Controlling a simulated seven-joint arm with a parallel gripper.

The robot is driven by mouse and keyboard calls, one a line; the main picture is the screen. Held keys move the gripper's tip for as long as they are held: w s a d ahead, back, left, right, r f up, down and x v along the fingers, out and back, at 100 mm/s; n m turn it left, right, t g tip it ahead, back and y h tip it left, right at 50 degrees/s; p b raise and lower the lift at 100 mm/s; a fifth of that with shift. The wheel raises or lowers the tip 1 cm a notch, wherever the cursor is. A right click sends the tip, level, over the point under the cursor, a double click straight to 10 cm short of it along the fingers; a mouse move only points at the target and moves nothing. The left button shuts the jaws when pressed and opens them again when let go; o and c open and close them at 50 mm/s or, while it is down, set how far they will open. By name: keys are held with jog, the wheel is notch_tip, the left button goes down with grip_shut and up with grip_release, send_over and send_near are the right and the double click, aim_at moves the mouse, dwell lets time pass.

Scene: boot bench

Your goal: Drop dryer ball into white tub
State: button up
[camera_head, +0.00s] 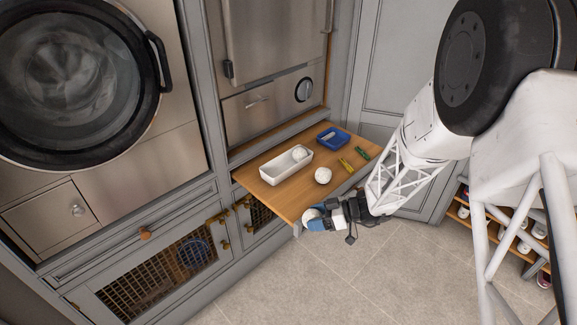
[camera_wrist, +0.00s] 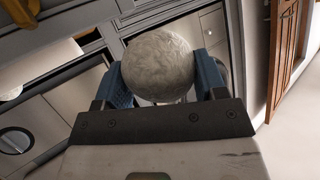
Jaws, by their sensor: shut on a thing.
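A pale grey-white dryer ball (camera_wrist: 160,66) fills the space between the blue fingers of my gripper (camera_wrist: 162,82) in the wrist view. My gripper (camera_head: 312,219) is shut on this ball, which also shows in the head view (camera_head: 310,213), at the front corner of the wooden pull-out board. The white tub (camera_head: 263,178) is a rectangular open container on the board, up and to the left of my gripper. One white ball (camera_head: 299,153) lies inside the tub near its far right end. Another white ball (camera_head: 323,175) rests on the board right of the tub.
The wooden board (camera_head: 290,207) also bears a blue tray (camera_head: 333,138), a yellow item (camera_head: 346,164) and a green item (camera_head: 362,153). Cabinets with a round-door machine (camera_head: 80,85) stand at left. A shoe rack (camera_head: 510,238) stands at right.

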jog(key=shift+w, duration=0.1)
jog(key=w+a+r+m+t+h, duration=0.1)
jog(key=w+a+r+m+t, duration=0.1)
jog(key=w, duration=0.8)
jog(key=w+a+r+m+t+h, duration=0.2)
jog(key=w+r+m+t, duration=0.2)
jog(key=w, duration=0.7)
jog(key=w+a+r+m+t+h, duration=0.1)
jog(key=w+a+r+m+t, duration=0.1)
jog(key=w, duration=0.9)
jog(key=shift+a+r+m+t+h, duration=0.4)
jog(key=shift+a+m+t, duration=0.1)
jog(key=shift+t, duration=0.1)
jog(key=shift+f, duration=0.2)
jog(key=shift+f, duration=2.8)
jog(key=o, duration=1)
jog(key=shift+s+d, duration=0.15)
